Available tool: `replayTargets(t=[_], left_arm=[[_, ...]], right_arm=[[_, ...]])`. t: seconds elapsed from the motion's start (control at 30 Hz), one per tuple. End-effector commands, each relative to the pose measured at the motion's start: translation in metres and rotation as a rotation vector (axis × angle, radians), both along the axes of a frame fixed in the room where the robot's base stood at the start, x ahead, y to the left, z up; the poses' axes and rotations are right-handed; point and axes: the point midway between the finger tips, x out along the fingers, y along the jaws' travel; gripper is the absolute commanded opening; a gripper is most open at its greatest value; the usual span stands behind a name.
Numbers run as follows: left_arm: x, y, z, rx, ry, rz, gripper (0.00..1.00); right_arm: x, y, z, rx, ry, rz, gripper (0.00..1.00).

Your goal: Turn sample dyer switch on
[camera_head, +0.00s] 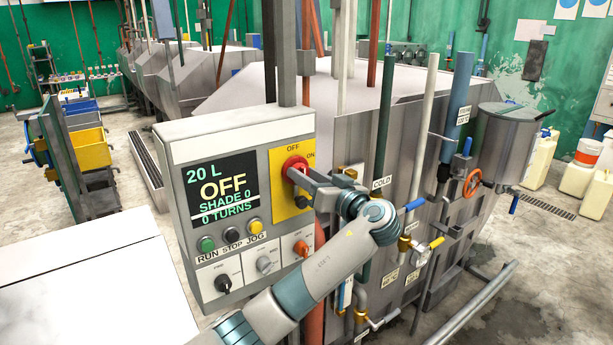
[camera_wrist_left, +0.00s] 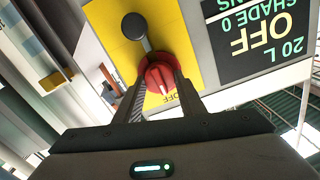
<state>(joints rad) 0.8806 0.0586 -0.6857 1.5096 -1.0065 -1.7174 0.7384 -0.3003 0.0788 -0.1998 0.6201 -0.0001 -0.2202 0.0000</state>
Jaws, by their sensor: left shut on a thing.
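The sample dyer control panel (camera_head: 178,144) is a grey box on a post. Its display (camera_head: 221,184) reads 20 L, OFF, SHADE 0 and 0 TURNS. The red rotary switch (camera_head: 294,167) sits on a yellow plate (camera_head: 279,192) marked OFF at the top and ON to the right. My left gripper (camera_head: 303,175) is shut on the switch from the right. In the left wrist view, upside down, the red switch (camera_wrist_left: 162,82) is between the two fingers, its pointer toward the OFF label. My right gripper is in neither view.
Below the switch are the RUN, STOP and JOG buttons (camera_head: 232,234) and several small knobs (camera_head: 264,264). Steel dyer tanks and pipes (camera_head: 429,125) stand right behind the panel. A white surface (camera_head: 95,290) fills the lower left. Yellow and blue bins (camera_head: 88,149) stand farther back.

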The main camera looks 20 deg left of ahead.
Motion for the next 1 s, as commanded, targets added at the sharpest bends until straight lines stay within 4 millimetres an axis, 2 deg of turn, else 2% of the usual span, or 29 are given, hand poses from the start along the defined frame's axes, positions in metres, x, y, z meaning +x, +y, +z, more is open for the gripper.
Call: replayTargets(t=[0.47,0.73,1.0], left_arm=[[0.0,-0.001,-0.003,0.074,0.098,0.0,0.14],[0.001,-0.001,-0.003,0.199,0.259,0.0,0.14],[0.002,-0.002,-0.002,0.356,0.46,-0.002,0.14]], right_arm=[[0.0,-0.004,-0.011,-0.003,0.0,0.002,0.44],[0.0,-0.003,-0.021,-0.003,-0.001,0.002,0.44],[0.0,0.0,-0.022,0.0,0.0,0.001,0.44]])
